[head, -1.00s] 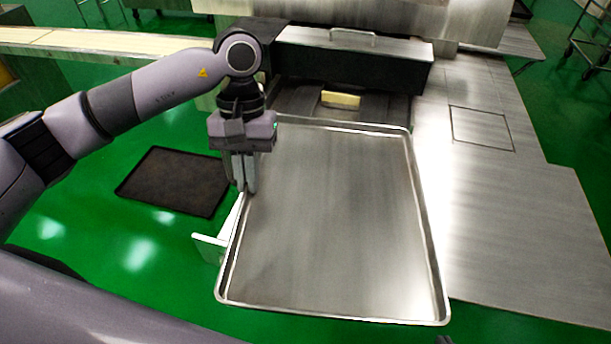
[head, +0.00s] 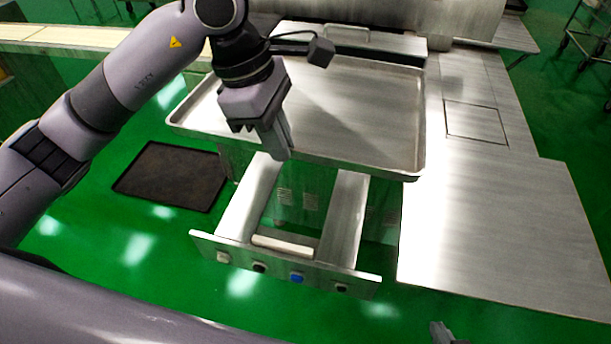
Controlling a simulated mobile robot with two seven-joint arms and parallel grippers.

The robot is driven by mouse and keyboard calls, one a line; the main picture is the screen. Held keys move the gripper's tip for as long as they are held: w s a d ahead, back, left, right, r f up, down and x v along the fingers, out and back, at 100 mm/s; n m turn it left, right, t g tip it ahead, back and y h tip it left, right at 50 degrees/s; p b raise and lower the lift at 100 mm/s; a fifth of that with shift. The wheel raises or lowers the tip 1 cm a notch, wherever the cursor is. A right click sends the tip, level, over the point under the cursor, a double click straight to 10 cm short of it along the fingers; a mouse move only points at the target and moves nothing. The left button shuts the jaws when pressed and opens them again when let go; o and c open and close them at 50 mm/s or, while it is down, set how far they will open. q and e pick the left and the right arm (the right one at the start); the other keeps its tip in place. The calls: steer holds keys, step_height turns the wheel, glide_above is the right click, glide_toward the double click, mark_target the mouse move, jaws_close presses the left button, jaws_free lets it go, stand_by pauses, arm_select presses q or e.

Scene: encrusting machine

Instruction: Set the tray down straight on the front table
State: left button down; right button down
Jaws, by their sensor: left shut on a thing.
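The tray (head: 360,110) is a wide, shallow steel pan with a raised rim, in the upper middle of the head view. My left gripper (head: 281,152) is shut on its near rim, left of the rim's middle. The tray lies over the back part of a metal frame with two flat rails (head: 343,220) and a front panel (head: 220,247) with several knobs. Its near rim runs roughly parallel to that panel. I cannot tell whether its underside touches the frame. A small tip at the bottom edge may be my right gripper (head: 441,333); its jaws are not clear.
A steel worktop (head: 500,220) extends along the right, close to the tray's right rim. A lidded steel box (head: 350,40) stands behind the tray. A dark flat tray (head: 172,177) lies on the green floor at left. Floor shows between the rails.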

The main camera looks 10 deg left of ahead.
arm_select(q)
step_height(320, 180, down, 20)
steer(key=shift+r, duration=0.15)
steer(key=c, duration=1.4)
jaws_free()
steer(key=shift+o, duration=0.6)
steer(key=v, duration=1.2)
